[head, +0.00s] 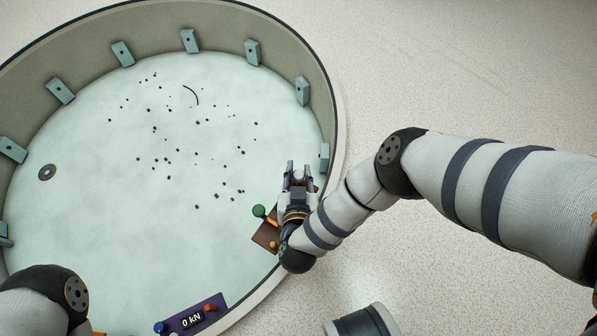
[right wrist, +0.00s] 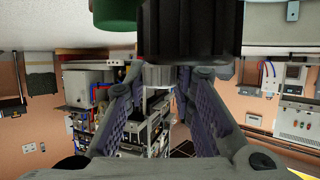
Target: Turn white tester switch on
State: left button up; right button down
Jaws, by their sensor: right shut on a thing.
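My right gripper (head: 298,166) reaches over the right rim of the round pit, above a brown control board (head: 264,236). Its fingers are closed around a small pale piece, which looks like the white tester switch (head: 299,175). In the right wrist view a light grey-white cylinder (right wrist: 159,76) sits between the fingertips of this gripper (right wrist: 160,88). The switch's base and its on or off position are hidden. The board also bears a green knob (head: 258,211) and an orange lever (head: 271,222). My left gripper is out of view; only its arm shows at bottom left.
A purple panel (head: 178,324) with a "0 kN" display and blue and red knobs stands at the pit's front. Grey blocks (head: 190,41) line the pit wall (head: 90,30). Small dark bits lie scattered on the pale pit floor (head: 110,190). A dark ribbed cylinder (right wrist: 192,28) is close in the right wrist view.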

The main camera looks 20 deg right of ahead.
jog(key=shift+m+g+h+b, duration=0.55)
jog(key=shift+m+g+h, duration=0.25)
jog(key=shift+m+h, duration=0.75)
jog(key=c, duration=1.3)
grip_release()
jog(key=shift+c, duration=0.2)
jog(key=v, duration=1.2)
jog(key=shift+w+a, duration=0.15)
